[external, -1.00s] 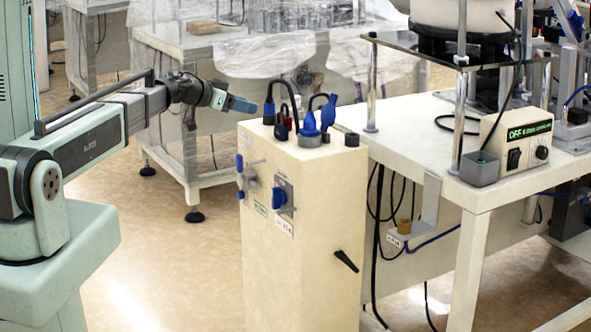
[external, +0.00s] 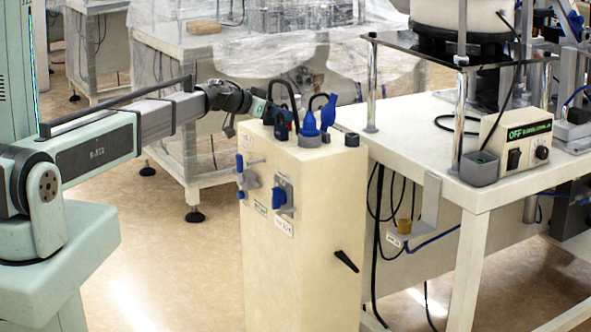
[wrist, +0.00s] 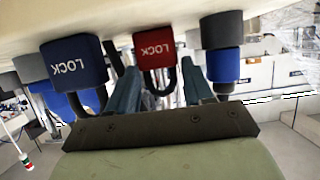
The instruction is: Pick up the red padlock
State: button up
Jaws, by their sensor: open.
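The red padlock (wrist: 155,47), marked LOCK, shows in the wrist view with its dark shackle below it. It hangs inverted in that picture, between the two blue-grey fingers of my gripper (wrist: 159,72). The fingers are open, one on each side of the padlock, with a gap visible on the right; whether either touches it is unclear. In the external view my gripper (external: 276,114) is at the top left of the cream cabinet (external: 300,210), and the red padlock is largely hidden by it.
A dark blue padlock (wrist: 73,62) stands close left of the red one in the wrist view. A blue and grey plug (wrist: 222,50) is close on the right. The feeder table (external: 420,145) is to the right.

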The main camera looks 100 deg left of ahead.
jog(key=shift+w+a+f, duration=0.1)
jog(key=shift+w, duration=0.05)
jog(key=c, duration=0.8)
